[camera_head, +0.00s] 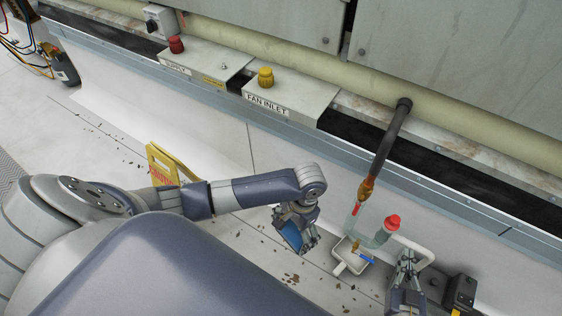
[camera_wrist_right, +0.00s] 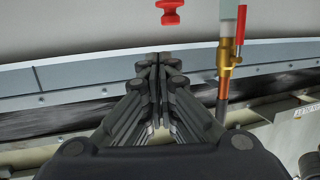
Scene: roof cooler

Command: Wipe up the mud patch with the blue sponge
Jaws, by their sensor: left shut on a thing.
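My left gripper (camera_head: 297,236) reaches down over the pale roof floor. It is shut on the blue sponge (camera_head: 289,235), whose blue face shows between and below the fingers. I cannot tell whether the sponge touches the floor. Brown flecks (camera_head: 291,278) lie scattered on the floor in front of it, but no single clear mud patch shows; the arm and gripper may hide it. My right gripper (camera_head: 407,262) is at the lower right, beside the clear trap pipe. In the right wrist view its fingers (camera_wrist_right: 158,62) meet and hold nothing.
A clear pipe with a red cap (camera_head: 392,222) and a small white pan (camera_head: 349,262) stand between my grippers. A brass valve (camera_head: 367,188) hangs above on a dark pipe. A yellow sign (camera_head: 168,160) stands behind my left arm. A black box (camera_head: 461,292) is at the right.

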